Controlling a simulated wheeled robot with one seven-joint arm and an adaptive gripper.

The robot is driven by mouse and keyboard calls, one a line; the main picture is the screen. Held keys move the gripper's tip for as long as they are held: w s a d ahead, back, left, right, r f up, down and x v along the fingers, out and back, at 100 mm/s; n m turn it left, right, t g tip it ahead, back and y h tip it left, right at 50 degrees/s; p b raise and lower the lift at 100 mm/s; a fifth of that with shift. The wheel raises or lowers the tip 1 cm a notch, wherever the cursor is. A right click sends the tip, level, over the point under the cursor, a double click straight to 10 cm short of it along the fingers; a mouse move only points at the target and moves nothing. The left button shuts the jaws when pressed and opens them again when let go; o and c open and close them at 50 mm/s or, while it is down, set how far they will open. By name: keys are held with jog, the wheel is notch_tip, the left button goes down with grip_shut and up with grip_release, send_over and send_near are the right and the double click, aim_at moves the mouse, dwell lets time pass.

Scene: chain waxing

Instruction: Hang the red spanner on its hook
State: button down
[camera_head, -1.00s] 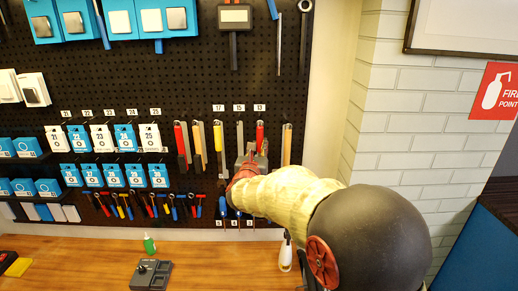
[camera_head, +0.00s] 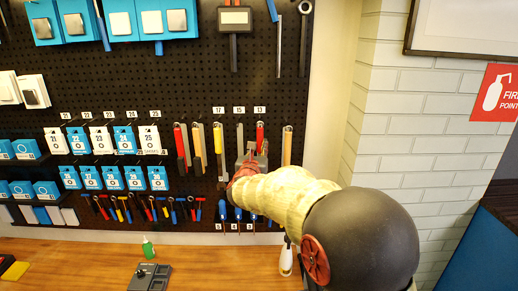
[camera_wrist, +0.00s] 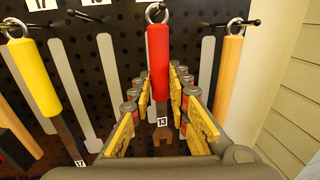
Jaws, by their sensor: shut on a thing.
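The red spanner (camera_wrist: 158,50) hangs upright in the wrist view, with a metal ring at its top, a red handle and a dark shaft with a 13 tag. In the head view its red handle (camera_head: 260,134) shows below the 13 label (camera_head: 259,109) on the pegboard. My gripper (camera_wrist: 163,78) has its yellow-padded fingers on both sides of the spanner and is shut on it. The ring is at the height of the neighbouring hooks. I cannot tell whether it is on its own hook. My arm hides the spanner's lower part in the head view.
A yellow-handled spanner (camera_wrist: 34,75) hangs to the left and an orange-handled one (camera_wrist: 229,75) close to the right. A bare hook (camera_wrist: 85,16) sticks out over an empty grey outline.

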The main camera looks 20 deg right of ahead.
dwell(0.4)
jog(key=c, duration=1.6)
grip_release()
jog(key=shift+b+v, duration=0.9)
jog(key=shift+v, duration=3.6)
